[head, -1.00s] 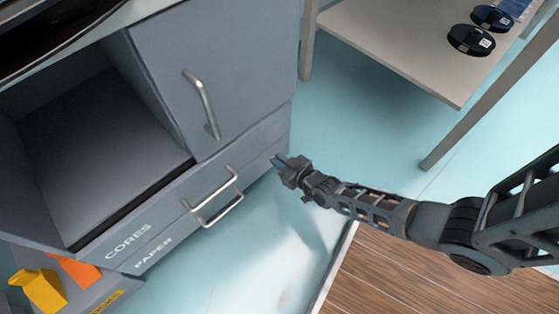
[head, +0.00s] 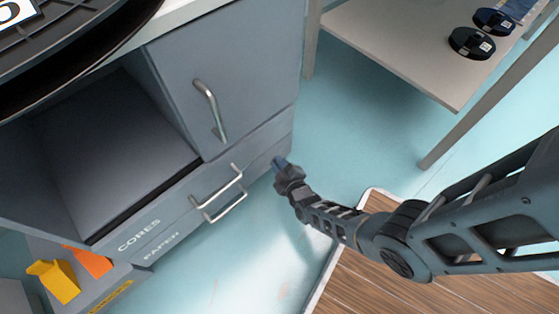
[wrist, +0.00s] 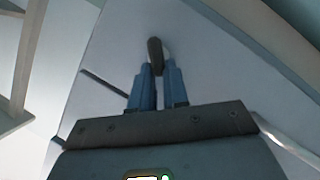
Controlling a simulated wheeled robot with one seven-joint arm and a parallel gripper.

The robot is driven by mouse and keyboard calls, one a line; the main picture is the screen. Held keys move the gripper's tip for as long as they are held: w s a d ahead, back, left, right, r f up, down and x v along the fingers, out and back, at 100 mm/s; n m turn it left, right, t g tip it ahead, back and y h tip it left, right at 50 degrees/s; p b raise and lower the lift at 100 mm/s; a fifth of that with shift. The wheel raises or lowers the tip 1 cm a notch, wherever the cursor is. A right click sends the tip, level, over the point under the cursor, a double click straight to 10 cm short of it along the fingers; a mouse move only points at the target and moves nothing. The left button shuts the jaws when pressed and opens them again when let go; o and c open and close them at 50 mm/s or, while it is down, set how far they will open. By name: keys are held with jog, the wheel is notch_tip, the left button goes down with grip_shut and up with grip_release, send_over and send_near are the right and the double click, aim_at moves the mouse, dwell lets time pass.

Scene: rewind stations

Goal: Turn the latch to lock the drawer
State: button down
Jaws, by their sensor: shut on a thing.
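The cabinet has two low drawers, the CORES drawer (head: 172,212) above and the PAPER drawer (head: 182,232) below. Both look closed, with silver bar handles. My gripper (head: 279,162) is at the right end of the drawer fronts in the head view. In the wrist view, the blue fingertips (wrist: 158,75) are close together on a small dark, rounded latch (wrist: 155,48) on the pale grey front. The latch stands nearly upright in that view, with a lighter piece beside it. The fingers hide its lower part, and in the head view my gripper hides it.
An open cabinet compartment (head: 105,150) is at left, beside a door (head: 235,70) with a handle. Orange and yellow blocks (head: 60,281) lie at lower left. A shelf unit (head: 400,45) with dark round items stands at upper right. Pale blue floor lies between.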

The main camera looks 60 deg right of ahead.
jog(key=n, duration=0.1)
jog(key=n+h+b, duration=0.1)
jog(key=f+n+h+b, duration=0.1)
jog(key=shift+w+a+f, duration=0.1)
jog(key=shift+a, duration=0.15)
jog(key=shift+a+f+n+t+h+b, duration=0.15)
jog(key=shift+n+t+h+b, duration=0.15)
jog(key=shift+n+b, duration=0.45)
jog(key=shift+f+n+t+h+b, duration=0.1)
jog(key=shift+n+t+h+b, duration=0.2)
jog(key=shift+n+b, duration=0.45)
jog(key=shift+n, duration=0.4)
jog(key=c, duration=1.1)
grip_release()
jog(key=shift+p+v, duration=1.25)
jog(key=shift+v, duration=2.65)
